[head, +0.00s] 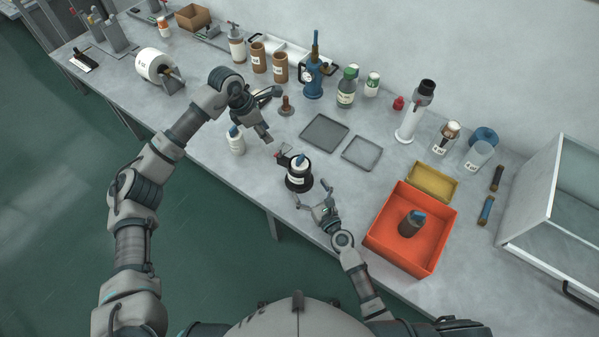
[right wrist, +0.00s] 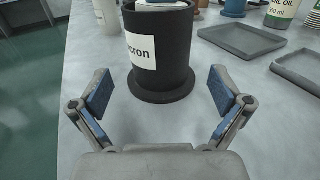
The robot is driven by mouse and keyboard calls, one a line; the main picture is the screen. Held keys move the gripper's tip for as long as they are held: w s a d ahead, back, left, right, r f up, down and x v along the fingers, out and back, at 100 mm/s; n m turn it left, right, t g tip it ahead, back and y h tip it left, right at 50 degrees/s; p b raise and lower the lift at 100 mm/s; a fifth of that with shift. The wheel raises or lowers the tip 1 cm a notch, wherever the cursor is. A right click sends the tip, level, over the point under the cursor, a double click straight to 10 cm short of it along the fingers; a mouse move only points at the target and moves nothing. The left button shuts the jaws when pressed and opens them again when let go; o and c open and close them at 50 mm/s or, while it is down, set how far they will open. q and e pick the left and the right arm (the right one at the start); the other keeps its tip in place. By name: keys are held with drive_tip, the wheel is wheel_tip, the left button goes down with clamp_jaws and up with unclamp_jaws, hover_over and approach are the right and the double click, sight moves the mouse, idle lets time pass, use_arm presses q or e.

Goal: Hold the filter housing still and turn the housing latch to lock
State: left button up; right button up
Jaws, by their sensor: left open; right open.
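The filter housing (head: 299,176) is a dark upright cylinder with a flanged base, a white label and a white and blue top, standing near the bench's front edge. It also shows in the right wrist view (right wrist: 165,60), its top cut off. A small dark and red piece (head: 283,158) sticks out at its upper left; I cannot tell if it is the latch. My right gripper (head: 312,193) is open just in front of the housing, its blue-padded fingers (right wrist: 158,92) apart on either side, not touching. My left gripper (head: 274,117) is open and empty, above and behind-left of the housing.
A white bottle (head: 237,144) stands left of the housing. Two grey trays (head: 325,148) (head: 362,153) lie behind it. An orange bin (head: 441,243) holding a dark container stands at right. A blue device (head: 313,78) and several bottles line the back.

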drive_tip(key=x, duration=0.6)
drive_tip(key=shift+w+a, duration=0.35)
drive_tip(key=shift+w, duration=0.45)
drive_tip(key=c, duration=1.5)
drive_tip(key=shift+o, duration=0.2)
